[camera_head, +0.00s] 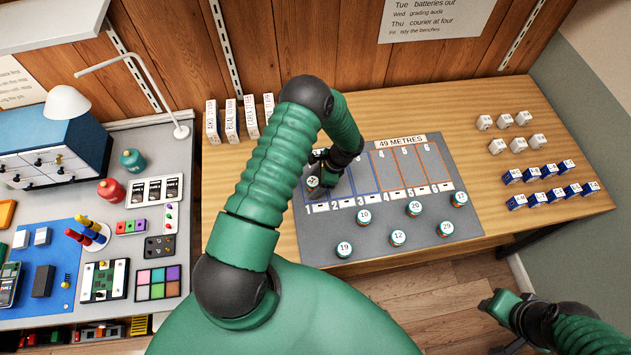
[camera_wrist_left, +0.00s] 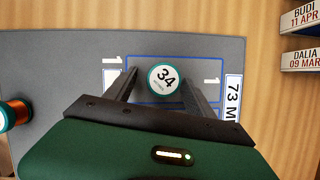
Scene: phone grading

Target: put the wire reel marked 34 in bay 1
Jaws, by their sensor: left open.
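The wire reel marked 34, with a white top and teal rim, stands upright inside the blue outline of bay 1 in the left wrist view (camera_wrist_left: 163,78). My left gripper (camera_head: 321,177) is low over bay 1. Its fingers are open, one on each side of the reel (camera_wrist_left: 160,85), with visible gaps. My right gripper (camera_head: 492,300) is off the table at lower right; its jaws are unclear.
Several other reels stand on the mat's front part, among them 10 (camera_head: 363,216), 19 (camera_head: 344,249) and 29 (camera_head: 446,228). Orange bays 4 to 6 (camera_head: 405,168) look empty. White boxes (camera_head: 497,146) and blue boxes (camera_head: 550,170) stand at right. Upright cards (camera_head: 231,120) stand behind my left arm.

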